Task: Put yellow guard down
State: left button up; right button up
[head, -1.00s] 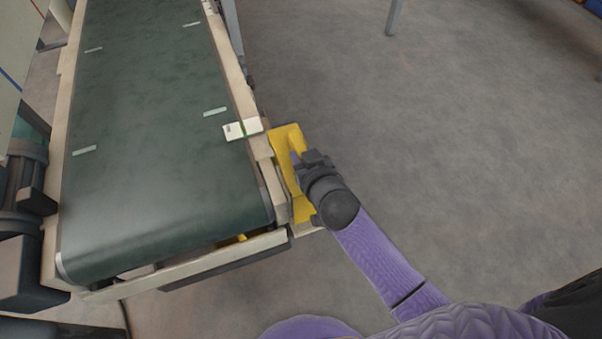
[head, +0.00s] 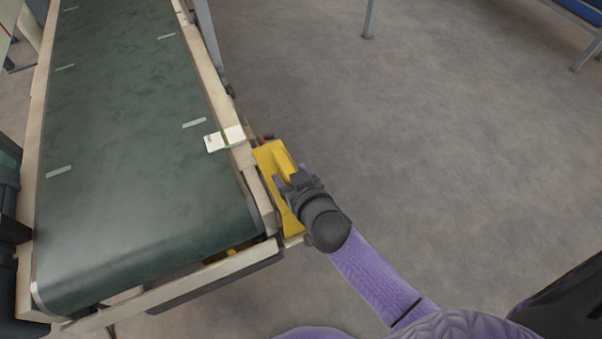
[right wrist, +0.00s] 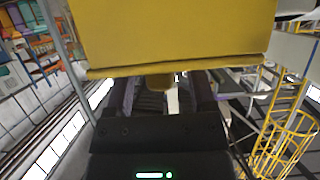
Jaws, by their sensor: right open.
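The yellow guard (head: 270,158) is against the right side of the conveyor, near its front end. In the right wrist view, the guard (right wrist: 170,35) fills the upper middle as a broad yellow plate with a lower lip. A small yellow part shows below the lip, between the finger areas. My right gripper (head: 284,184) is open at the guard's outer side and hides part of it. The right wrist view also shows the gripper (right wrist: 165,92) close below the plate; I cannot tell whether it touches. My left gripper is not in view.
The green conveyor belt (head: 140,150) has a pale frame (head: 232,150) along its right side. A small reddish part (head: 265,137) shows behind the guard. Open grey floor (head: 440,150) lies to the right.

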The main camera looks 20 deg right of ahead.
jog(key=p+v, duration=0.4)
jog(key=v, duration=0.6)
jog(key=shift+s+r+p, duration=0.2)
jog(key=shift+s+p, duration=0.15)
